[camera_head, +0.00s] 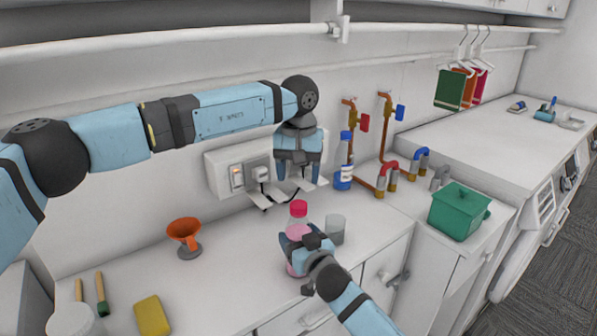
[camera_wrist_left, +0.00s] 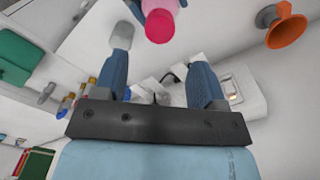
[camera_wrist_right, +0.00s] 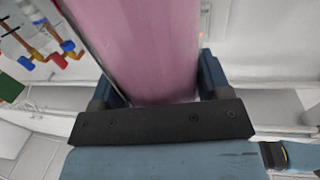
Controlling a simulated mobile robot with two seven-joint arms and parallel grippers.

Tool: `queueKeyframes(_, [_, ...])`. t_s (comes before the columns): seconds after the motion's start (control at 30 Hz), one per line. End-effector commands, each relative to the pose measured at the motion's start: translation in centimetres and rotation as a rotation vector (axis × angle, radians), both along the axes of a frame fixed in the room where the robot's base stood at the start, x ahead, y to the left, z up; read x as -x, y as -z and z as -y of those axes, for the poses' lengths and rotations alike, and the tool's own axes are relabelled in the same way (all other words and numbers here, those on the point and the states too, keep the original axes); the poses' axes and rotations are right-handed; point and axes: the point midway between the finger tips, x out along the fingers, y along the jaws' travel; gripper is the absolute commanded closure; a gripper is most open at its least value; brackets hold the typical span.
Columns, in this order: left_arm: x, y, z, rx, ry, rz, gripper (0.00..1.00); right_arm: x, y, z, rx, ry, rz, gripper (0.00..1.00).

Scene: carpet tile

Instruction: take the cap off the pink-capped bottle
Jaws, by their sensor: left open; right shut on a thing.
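The pink bottle (camera_head: 298,230) stands upright on the counter with its bright pink cap (camera_head: 298,207) on. My right gripper (camera_head: 301,244) is shut around the bottle's body, below the cap. In the right wrist view the pink body (camera_wrist_right: 140,45) fills the space between the fingers. My left gripper (camera_head: 297,181) is open and empty above the cap, fingers pointing down. In the left wrist view the cap (camera_wrist_left: 161,26) shows beyond the open fingers, apart from them. The lower part of the bottle is partly hidden by my right gripper.
A clear cup (camera_head: 335,230) stands close to the bottle's right. A blue-capped bottle (camera_head: 344,165) stands behind, near taps and pipes. An orange funnel (camera_head: 185,232) is to the left, and a yellow sponge (camera_head: 152,316) at front left. A socket box (camera_head: 232,176) is on the wall.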

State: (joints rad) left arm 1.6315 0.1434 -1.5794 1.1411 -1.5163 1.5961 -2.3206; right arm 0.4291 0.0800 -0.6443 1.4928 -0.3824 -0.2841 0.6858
Motion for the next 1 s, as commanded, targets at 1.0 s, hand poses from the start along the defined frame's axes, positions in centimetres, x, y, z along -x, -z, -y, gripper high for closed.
queueKeyframes(1.0, [0.0, 7.8, 0.0, 0.000, 0.373, 0.000, 0.36, 0.0, 0.0, 0.0, 0.000, 0.000, -0.001, 0.96])
